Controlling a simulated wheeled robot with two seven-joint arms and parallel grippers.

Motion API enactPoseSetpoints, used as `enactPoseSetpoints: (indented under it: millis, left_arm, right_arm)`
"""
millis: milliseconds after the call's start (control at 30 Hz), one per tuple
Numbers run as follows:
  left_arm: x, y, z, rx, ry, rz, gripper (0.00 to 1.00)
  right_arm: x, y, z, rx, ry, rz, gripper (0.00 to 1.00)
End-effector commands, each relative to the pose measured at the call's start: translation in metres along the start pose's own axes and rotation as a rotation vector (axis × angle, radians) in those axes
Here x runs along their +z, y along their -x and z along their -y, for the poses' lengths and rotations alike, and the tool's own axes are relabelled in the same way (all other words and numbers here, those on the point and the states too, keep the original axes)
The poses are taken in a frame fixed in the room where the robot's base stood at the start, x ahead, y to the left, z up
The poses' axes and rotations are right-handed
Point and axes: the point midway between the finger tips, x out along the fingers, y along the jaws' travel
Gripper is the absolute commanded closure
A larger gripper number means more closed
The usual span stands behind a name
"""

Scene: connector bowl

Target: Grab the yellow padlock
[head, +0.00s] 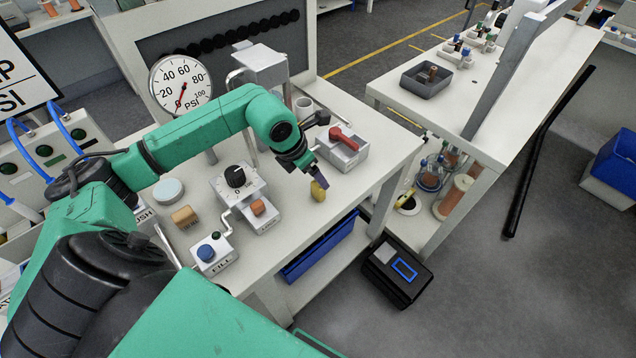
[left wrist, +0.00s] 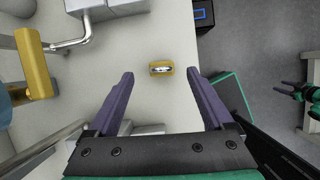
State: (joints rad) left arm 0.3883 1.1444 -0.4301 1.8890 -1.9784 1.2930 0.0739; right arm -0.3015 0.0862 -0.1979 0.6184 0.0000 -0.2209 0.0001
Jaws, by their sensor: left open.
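The yellow padlock (head: 318,191) sits on the white bench top near its front edge. In the left wrist view the padlock (left wrist: 160,69) shows as a small yellow shape with a silvery middle. My left gripper (head: 309,168) is above and right by the padlock in the head view. In the left wrist view its purple fingers (left wrist: 160,77) are spread wide, with the padlock in line with the gap between their tips. Nothing is held. A small green and black gripper (left wrist: 290,90), apparently my right one, shows at the right edge of that view.
A box with a red lever (head: 343,147) stands behind the padlock. A control box with a black dial (head: 238,183) and an orange-knobbed unit (head: 258,210) stand to its left. A black case (head: 397,272) lies on the floor. Bench top around the padlock is bare.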

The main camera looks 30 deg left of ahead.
Motion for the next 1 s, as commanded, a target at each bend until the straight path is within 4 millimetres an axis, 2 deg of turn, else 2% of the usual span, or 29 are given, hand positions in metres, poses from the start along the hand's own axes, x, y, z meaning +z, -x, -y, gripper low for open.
enactPoseSetpoints:
  millis: [33,67,200,400,467,500,633,1000]
  left_arm:
    - [0.005,-0.002,0.002,-0.007,0.004,-0.001,0.15]
    - [0.006,-0.008,0.002,-0.008,0.003,-0.002,0.15]
    - [0.004,-0.034,0.001,-0.005,0.001,-0.001,0.15]
    - [0.003,-0.038,0.0,-0.001,-0.001,0.0,0.15]
    - [0.003,-0.038,0.0,-0.001,-0.001,0.0,0.34]
    - [0.003,-0.038,0.0,-0.001,-0.001,0.0,0.49]
    - [0.003,-0.038,0.0,-0.002,-0.001,0.0,0.99]
    - [0.007,-0.032,0.0,-0.002,-0.001,0.004,1.0]
  right_arm:
    - [-0.002,0.015,0.0,0.0,0.0,-0.002,0.47]
    - [-0.003,0.019,0.0,0.0,0.0,-0.003,0.47]
    - [-0.004,0.022,0.001,-0.002,0.0,-0.004,0.47]
    - [-0.005,0.02,0.005,-0.008,-0.002,-0.006,0.47]
    - [-0.005,0.019,0.007,-0.01,-0.003,-0.006,0.47]
    - [-0.005,0.019,0.008,-0.011,-0.003,-0.007,0.47]
    - [-0.006,0.019,0.008,-0.012,-0.002,-0.007,0.47]
    - [-0.005,0.017,0.006,-0.009,0.0,-0.007,0.47]
